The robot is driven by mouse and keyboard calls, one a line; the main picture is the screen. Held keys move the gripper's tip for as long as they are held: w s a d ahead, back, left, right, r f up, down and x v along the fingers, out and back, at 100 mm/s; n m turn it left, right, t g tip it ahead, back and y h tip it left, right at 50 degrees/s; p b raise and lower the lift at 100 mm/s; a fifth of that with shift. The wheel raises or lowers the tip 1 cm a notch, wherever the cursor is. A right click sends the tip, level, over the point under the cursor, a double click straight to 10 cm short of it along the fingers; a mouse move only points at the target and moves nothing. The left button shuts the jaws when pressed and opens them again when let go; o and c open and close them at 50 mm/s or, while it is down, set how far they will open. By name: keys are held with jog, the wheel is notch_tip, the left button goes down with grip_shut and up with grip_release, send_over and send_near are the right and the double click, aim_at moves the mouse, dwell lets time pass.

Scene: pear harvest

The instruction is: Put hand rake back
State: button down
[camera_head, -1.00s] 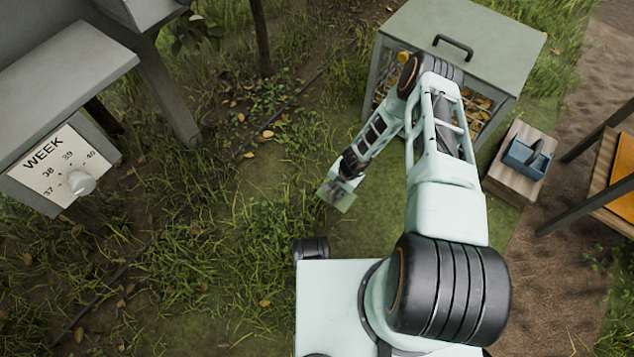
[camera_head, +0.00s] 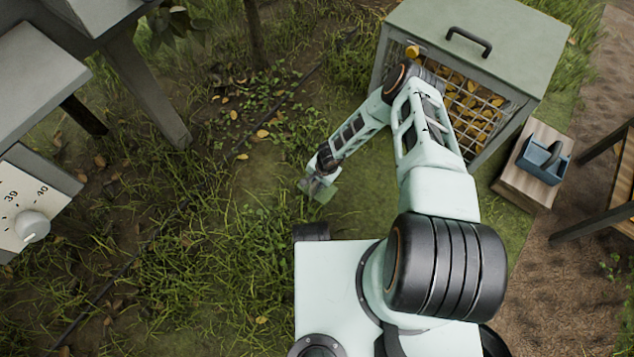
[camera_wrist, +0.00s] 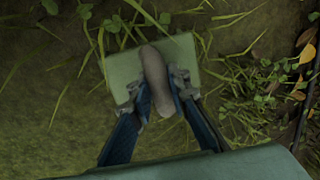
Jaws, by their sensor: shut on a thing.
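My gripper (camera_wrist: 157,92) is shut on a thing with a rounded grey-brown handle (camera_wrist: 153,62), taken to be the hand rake. The handle lies between the two dark blue fingers in the wrist view. A flat pale green plate (camera_wrist: 118,70) shows behind the handle; I cannot tell how the two are joined, and no tines show. In the head view my gripper (camera_head: 319,184) hangs over the grass, left of the bin, with a small pale green part of the held thing (camera_head: 325,195) visible.
A green-lidded mesh bin (camera_head: 480,50) full of yellow leaves stands behind my arm. To its right, a blue caddy (camera_head: 541,160) rests on a wooden block (camera_head: 517,187). A grey stand with a week dial (camera_head: 32,225) is at left. Open grass lies between.

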aim_at(322, 192)
jog(key=shift+d+f+b, duration=0.1)
jog(key=shift+f+b, duration=0.4)
jog(key=shift+f, duration=0.8)
jog(key=shift+f, duration=0.1)
jog(key=c, duration=1.8)
grip_release()
jog(key=r+p, duration=0.1)
jog(key=r, duration=0.3)
jog(key=s+d+r+p, duration=0.1)
jog(key=r+p, duration=0.1)
jog(key=r, duration=0.2)
jog(key=r+p, duration=0.2)
jog(key=r, duration=0.2)
jog(key=shift+s+d, duration=0.3)
jog(key=shift+d, duration=0.1)
